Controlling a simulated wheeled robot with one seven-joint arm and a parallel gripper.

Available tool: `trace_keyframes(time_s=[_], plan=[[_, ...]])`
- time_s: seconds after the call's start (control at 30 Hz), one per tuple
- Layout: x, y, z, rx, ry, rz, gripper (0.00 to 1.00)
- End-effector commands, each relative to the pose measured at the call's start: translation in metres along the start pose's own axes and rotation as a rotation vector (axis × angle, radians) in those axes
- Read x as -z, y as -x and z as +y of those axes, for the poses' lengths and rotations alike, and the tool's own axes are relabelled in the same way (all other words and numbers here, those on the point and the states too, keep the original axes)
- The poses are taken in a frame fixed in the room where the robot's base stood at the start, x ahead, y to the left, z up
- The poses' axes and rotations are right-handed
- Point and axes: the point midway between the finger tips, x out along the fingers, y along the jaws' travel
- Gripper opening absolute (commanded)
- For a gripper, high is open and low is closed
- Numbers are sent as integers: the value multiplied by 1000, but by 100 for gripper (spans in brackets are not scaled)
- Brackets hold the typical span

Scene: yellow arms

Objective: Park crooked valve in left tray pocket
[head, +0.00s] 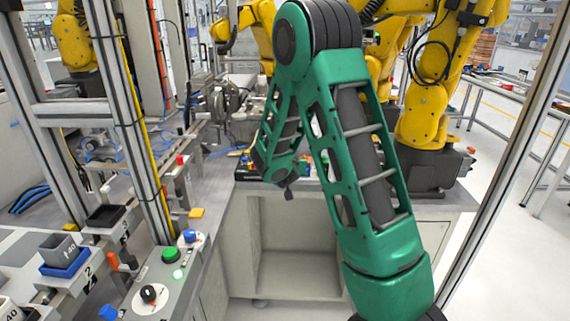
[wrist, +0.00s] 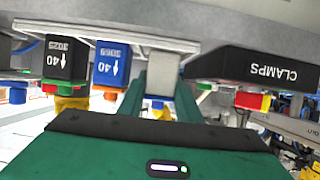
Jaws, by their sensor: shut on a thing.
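In the wrist view, where the labels appear upside down, my gripper (wrist: 160,88) has its two green fingers on either side of a plain grey block-like thing (wrist: 164,70). It is shut on this thing. The thing reaches up to the edge of a pale plate (wrist: 120,35), and I cannot tell whether they touch. Whether it is the crooked valve I cannot tell, as only one face shows. In the head view my green arm reaches over the rear bench and hides the gripper. I cannot pick out the left tray pocket with certainty.
In the wrist view, a black box (wrist: 66,60) and a blue box (wrist: 112,65), both marked 40, are left of the fingers. A black CLAMPS bin (wrist: 255,66) is close on the right. In the head view, a control panel (head: 160,285) and posts stand left.

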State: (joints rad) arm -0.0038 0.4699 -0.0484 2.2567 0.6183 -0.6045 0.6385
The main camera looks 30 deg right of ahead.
Motion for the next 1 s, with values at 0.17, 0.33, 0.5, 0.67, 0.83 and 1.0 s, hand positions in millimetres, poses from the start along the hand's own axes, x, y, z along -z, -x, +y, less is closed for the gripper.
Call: trace_keyframes(time_s=[0.17, 0.33, 0.5, 0.67, 0.83, 1.0], plan=[[-2, -1, 0, 0, 0, 0, 7], [-3, -2, 0, -1, 0, 0, 40], [-3, -2, 1, -1, 0, 0, 53], [-3, -1, 1, -1, 0, 0, 53], [-3, 10, 0, 1, 0, 0, 53], [-3, 39, -1, 2, 0, 1, 53]])
